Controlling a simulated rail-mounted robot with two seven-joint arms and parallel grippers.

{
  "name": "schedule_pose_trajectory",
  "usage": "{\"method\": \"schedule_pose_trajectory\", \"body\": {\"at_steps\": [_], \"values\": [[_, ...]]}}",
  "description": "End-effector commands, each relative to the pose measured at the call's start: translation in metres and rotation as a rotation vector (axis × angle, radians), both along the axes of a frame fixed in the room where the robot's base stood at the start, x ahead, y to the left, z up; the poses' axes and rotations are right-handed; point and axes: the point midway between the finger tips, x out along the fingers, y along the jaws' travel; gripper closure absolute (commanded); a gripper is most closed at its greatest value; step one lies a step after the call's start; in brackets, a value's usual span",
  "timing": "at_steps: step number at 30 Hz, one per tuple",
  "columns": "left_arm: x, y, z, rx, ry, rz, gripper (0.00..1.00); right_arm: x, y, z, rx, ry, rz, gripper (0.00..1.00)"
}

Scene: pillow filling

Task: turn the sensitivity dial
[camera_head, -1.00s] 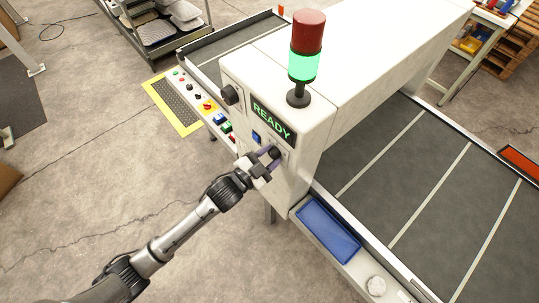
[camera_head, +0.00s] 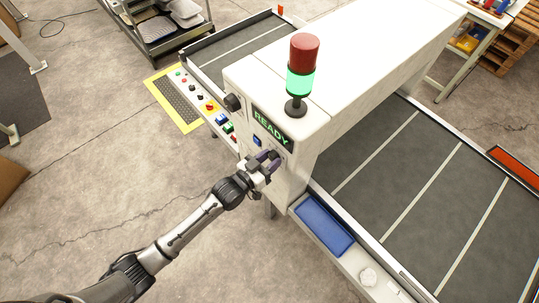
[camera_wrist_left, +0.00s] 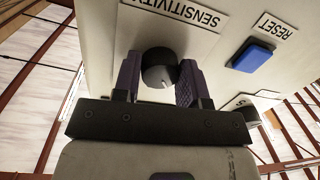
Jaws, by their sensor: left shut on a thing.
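The sensitivity dial (camera_wrist_left: 159,66) is a black round knob with a light pointer mark, under an upside-down SENSITIVITY label (camera_wrist_left: 172,12) in the left wrist view. My left gripper (camera_wrist_left: 158,78) has one purple-grey finger on each side of the dial and is shut on it. In the head view, my left gripper (camera_head: 265,163) is at the front panel of the white machine (camera_head: 291,172), below the green READY display (camera_head: 271,129). It mostly hides the dial there. My right gripper is not in view.
A blue RESET button (camera_wrist_left: 252,55) sits beside the dial. A light tower (camera_head: 302,75), lit green with a red top, stands on the machine. A button console (camera_head: 205,102) is at left, a blue tray (camera_head: 325,225) at right. The conveyor (camera_head: 420,190) runs through.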

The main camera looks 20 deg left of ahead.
Motion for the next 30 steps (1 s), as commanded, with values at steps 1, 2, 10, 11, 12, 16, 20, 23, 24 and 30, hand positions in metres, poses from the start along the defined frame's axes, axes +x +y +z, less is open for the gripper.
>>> {"method": "schedule_pose_trajectory", "body": {"at_steps": [1,2,10,11,12,16,20,23,24,30], "values": [[0.000,0.000,0.002,-0.032,0.020,0.000,0.85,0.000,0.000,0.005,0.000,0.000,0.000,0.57],[0.000,0.000,0.002,-0.052,0.030,0.000,0.85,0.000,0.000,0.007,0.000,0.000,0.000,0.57],[0.000,0.000,0.001,-0.204,0.107,0.001,0.85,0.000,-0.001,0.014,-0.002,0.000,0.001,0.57],[0.000,0.000,0.001,-0.216,0.113,0.000,0.85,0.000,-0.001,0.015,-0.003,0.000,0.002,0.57],[0.000,0.000,0.001,-0.230,0.120,0.000,0.85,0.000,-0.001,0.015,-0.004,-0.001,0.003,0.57],[0.000,0.000,0.000,-0.269,0.141,0.000,0.85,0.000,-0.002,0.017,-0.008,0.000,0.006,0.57],[0.000,0.000,0.000,-0.293,0.154,0.000,0.85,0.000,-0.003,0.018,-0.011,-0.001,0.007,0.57],[0.000,0.000,0.000,-0.303,0.158,0.000,0.85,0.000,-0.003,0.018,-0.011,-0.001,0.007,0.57],[0.000,0.000,0.000,-0.306,0.160,0.000,0.85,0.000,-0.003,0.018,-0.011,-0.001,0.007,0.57],[0.000,0.000,0.000,-0.308,0.162,0.000,0.85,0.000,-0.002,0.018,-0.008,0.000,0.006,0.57]]}}
